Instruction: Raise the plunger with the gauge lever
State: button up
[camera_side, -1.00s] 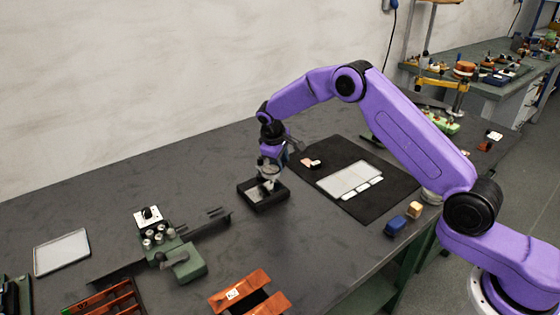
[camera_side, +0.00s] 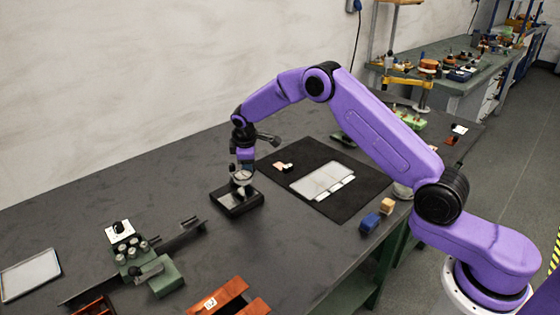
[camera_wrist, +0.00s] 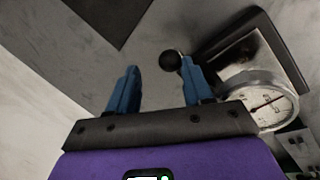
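The dial gauge stands on a black square base (camera_side: 237,203) on the dark bench, just left of the black mat in the side view. Its round white dial (camera_wrist: 268,102) with a red needle shows at the right of the wrist view. A black ball knob (camera_wrist: 170,60), apparently the lever's end, sits between my finger lines, closer to the right finger. I cannot tell whether it touches that finger. My gripper (camera_wrist: 159,66) is open, its blue fingers well apart, with nothing clamped. In the side view my gripper (camera_side: 244,165) is over the gauge, fingertips and plunger hidden or too small.
A black mat (camera_side: 375,180) with a pale panel (camera_side: 322,181) lies to the right. Blue (camera_side: 370,222) and tan (camera_side: 387,206) blocks sit near the bench edge. A green fixture (camera_side: 166,278) stands left. Bare bench lies between it and the gauge.

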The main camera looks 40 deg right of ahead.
jog(key=w+n, duration=0.1)
jog(key=w+n+y, duration=0.1)
jog(key=n, duration=0.1)
jog(key=shift+a+n+t, duration=0.1)
jog(key=shift+n+t, duration=0.2)
jog(key=n, duration=0.1)
jog(key=w+n+y, duration=0.1)
jog(key=shift+w+a+r+n, duration=0.1)
jog(key=shift+a+n, duration=0.2)
jog(key=shift+a, duration=0.05)
jog(key=d+v, duration=0.1)
jog(key=v, duration=1.6)
jog(key=s+a+m+g, duration=0.1)
jog(key=s+a, duration=0.3)
jog(key=s, duration=0.7)
jog(key=s+a+r+y, duration=0.1)
jog(key=s+a, duration=0.4)
jog(key=s, duration=0.7)
jog(key=shift+s+r+m+g, duration=0.15)
jog(key=shift+s+m+g, duration=0.05)
jog(key=shift+m+g, duration=0.2)
jog(key=shift+w+a, duration=0.1)
